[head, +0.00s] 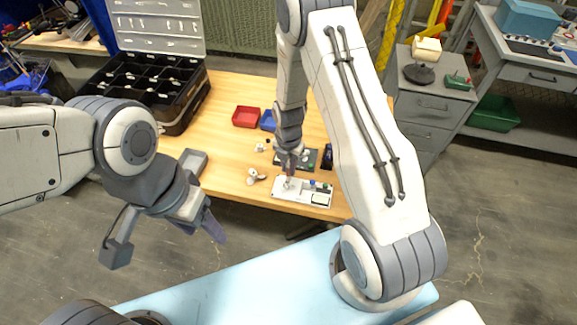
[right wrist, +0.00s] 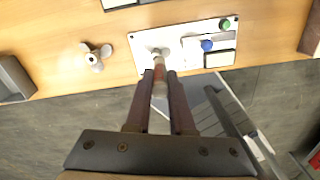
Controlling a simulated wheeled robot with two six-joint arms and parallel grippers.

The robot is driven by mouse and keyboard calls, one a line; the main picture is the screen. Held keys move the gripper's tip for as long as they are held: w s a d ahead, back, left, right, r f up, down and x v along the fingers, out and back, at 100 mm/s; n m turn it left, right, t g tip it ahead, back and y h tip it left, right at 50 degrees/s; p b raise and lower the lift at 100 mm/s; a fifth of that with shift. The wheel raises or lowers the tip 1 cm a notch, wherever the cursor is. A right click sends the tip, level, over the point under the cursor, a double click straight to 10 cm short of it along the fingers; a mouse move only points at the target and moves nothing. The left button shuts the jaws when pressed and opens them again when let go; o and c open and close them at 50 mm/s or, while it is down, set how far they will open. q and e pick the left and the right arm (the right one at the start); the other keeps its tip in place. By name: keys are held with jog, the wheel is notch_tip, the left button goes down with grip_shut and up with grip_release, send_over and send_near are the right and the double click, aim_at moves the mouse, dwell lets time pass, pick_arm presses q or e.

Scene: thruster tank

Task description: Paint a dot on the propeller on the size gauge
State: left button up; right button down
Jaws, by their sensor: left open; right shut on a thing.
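The size gauge, a white plate (head: 318,200), lies near the table's front edge; it also shows in the right wrist view (right wrist: 145,40), with a green knob and a blue knob. A pale propeller (right wrist: 160,52) sits on its left part, partly hidden by the held tool. My right gripper (right wrist: 160,77) is shut on a slim brush-like tool (right wrist: 159,65) with a reddish band, its tip at or just above that propeller; contact cannot be told. In the head view this gripper (head: 291,168) is over the plate. My left gripper (head: 165,238) is open and empty, before the table.
Another propeller (head: 254,177) lies on the table left of the plate. A grey tray (head: 201,157), a red bin (head: 246,117), a blue bin (head: 267,121) and a dark board (head: 308,154) are nearby. A black compartment case (head: 180,124) stands at the left.

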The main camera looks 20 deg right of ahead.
dwell(0.6)
jog(key=shift+r+p, duration=2)
jog(key=shift+r, duration=0.5)
